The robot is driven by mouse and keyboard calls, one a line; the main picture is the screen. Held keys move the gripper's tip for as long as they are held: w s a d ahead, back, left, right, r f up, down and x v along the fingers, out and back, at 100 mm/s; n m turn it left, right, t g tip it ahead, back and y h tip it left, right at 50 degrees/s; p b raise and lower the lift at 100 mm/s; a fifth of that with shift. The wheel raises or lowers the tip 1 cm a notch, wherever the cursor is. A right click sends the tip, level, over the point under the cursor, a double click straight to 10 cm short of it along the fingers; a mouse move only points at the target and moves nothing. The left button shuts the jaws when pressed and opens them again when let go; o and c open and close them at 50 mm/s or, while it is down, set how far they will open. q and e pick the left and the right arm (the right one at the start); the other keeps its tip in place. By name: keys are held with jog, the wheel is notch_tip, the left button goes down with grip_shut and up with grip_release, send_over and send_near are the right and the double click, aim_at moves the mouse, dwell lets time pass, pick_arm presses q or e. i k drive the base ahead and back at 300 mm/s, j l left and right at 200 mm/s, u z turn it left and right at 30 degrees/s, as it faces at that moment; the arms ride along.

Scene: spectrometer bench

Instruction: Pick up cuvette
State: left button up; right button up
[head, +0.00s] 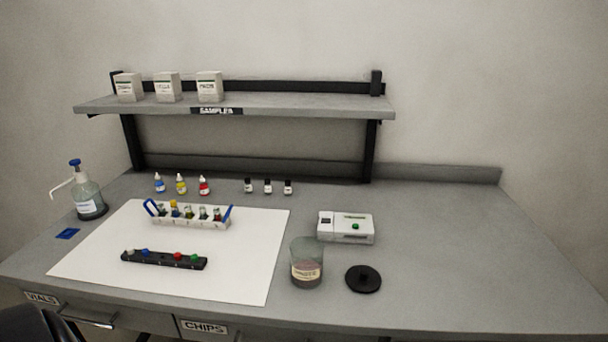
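No cuvette can be singled out for certain at this size. A white rack with blue end handles (190,222) holds several small vessels with dark or coloured contents, on a white sheet (240,262). Neither of my grippers is in view.
A labelled jar (307,265) and a black disc (363,279) sit front right. A pump bottle (88,194) stands far left beside a blue patch (67,234). Dropper bottles (181,184) and small vials (268,187) stand under the shelf (290,105). The right bench is clear.

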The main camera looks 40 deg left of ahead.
aim_at(189, 214)
jog(key=u, duration=0.9)
jog(key=k+l+u, duration=0.2)
jog(key=u, duration=0.2)
jog(key=k+l+u, duration=0.1)
jog(key=u, duration=0.25)
jog(key=k+u, duration=0.4)
jog(key=i+l, duration=0.1)
jog(key=i, duration=0.85)
